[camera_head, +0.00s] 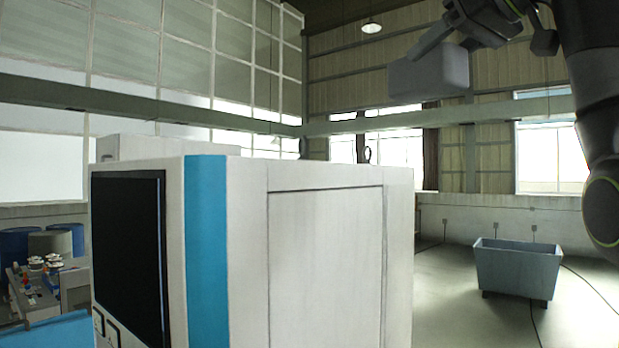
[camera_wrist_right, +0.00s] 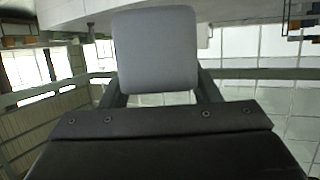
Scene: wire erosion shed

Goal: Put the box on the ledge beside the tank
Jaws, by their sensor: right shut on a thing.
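A plain grey box (camera_head: 430,74) with rounded edges is held high in the air at the upper right of the head view. My right gripper (camera_head: 436,44) is shut on it from above. In the right wrist view the box (camera_wrist_right: 155,50) sits between the two dark fingers, its face toward the camera. A large white machine (camera_head: 325,250) with a blue stripe and a black screen fills the middle of the head view. The box shows above and to the right of it. I cannot make out a tank or its ledge. My left gripper is not in view.
An open grey-blue tub (camera_head: 517,268) stands on the floor at the right, with cables nearby. At the lower left are blue drums (camera_head: 40,240) and a bench with small coloured items (camera_head: 45,280). The floor between the machine and the tub looks clear.

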